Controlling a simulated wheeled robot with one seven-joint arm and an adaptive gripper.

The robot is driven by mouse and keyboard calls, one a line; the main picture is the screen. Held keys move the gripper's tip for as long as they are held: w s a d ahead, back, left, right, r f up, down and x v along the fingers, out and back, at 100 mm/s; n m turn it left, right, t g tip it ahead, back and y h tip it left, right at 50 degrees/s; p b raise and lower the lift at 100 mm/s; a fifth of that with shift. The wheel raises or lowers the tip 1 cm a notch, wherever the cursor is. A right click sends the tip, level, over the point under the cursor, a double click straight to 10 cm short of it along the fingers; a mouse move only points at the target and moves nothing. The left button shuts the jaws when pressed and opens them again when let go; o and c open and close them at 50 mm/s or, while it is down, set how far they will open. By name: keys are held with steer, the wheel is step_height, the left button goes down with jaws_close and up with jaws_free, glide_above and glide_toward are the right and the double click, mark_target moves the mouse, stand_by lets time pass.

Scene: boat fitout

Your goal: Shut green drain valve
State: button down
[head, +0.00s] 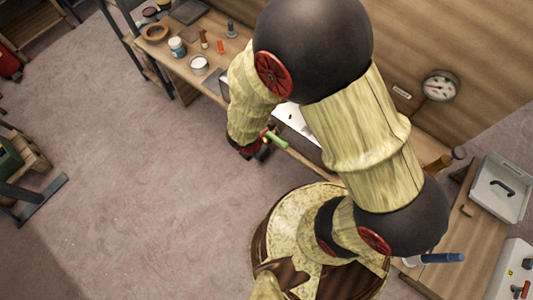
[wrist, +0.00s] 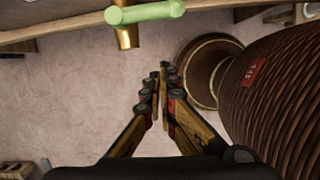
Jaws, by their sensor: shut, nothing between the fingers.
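The green drain valve handle (wrist: 145,13) shows at the top of the wrist view as a light green bar on a brass body (wrist: 127,36). It lies roughly crosswise in that view, close to the bench edge. In the head view the green handle (head: 275,138) shows beside my gripper (head: 252,150), which is partly hidden by my arm. In the wrist view my gripper (wrist: 164,70) has its fingers together with nothing between them. The fingertips are apart from the handle, below it in the picture.
A wooden workbench (head: 205,82) carries a white cup (head: 199,64), a blue-white jar (head: 177,47) and small fittings. A gauge (head: 440,86) is on the wooden wall. The floor (head: 130,170) at left is largely clear.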

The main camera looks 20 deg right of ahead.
steer(key=w+p+v, duration=0.1)
steer(key=p+v, duration=0.1)
steer(key=v, duration=0.4)
steer(key=shift+s+r, duration=0.45)
steer(key=shift+s, duration=0.05)
steer(key=shift+d, duration=0.1)
steer(key=s+d+r+m+t+y+b, duration=0.1)
steer(key=d+r+m, duration=0.2)
steer(key=r+m, duration=0.5)
steer(key=s+d+r+m+t+b, duration=0.1)
steer(key=d+r+m+b, duration=0.1)
steer(key=r+m, duration=0.6)
steer(key=s+d+r+m+t+y+b, duration=0.1)
steer(key=s+d+r+m+t+b, duration=0.1)
steer(key=d+r+m, duration=0.2)
step_height(320, 180, up, 8)
steer(key=m, duration=0.3)
steer(key=shift+d+m+y, duration=0.3)
steer(key=shift+d+m, duration=0.1)
